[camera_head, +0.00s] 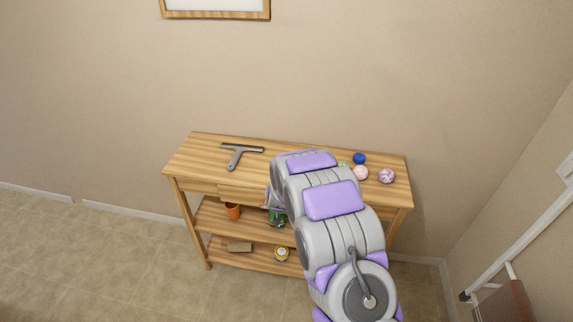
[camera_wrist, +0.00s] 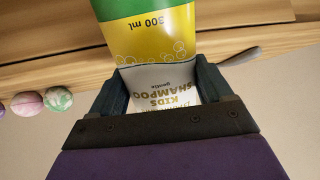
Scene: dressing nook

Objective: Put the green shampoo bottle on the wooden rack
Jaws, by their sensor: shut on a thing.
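The shampoo bottle (camera_wrist: 160,40) has a green band, a yellow band and a white part reading "KIDS SHAMPOO", upside down in the wrist view. My gripper (camera_wrist: 163,78) is shut on it, one finger on each side. In the head view my arm reaches over the wooden rack (camera_head: 208,153), and my gripper (camera_head: 271,197) is mostly hidden at the rack's front edge. A green patch (camera_head: 277,218) just below it looks like the bottle's lower part. The rack's wood (camera_wrist: 55,70) also shows behind the bottle in the wrist view.
A grey squeegee (camera_head: 238,155) lies on the rack's top at left. Blue (camera_head: 359,158), pink (camera_head: 361,173) and marbled (camera_head: 387,176) balls sit at right. Lower shelves hold an orange cup (camera_head: 233,211), a brown block (camera_head: 240,247) and a yellow-white round item (camera_head: 282,254).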

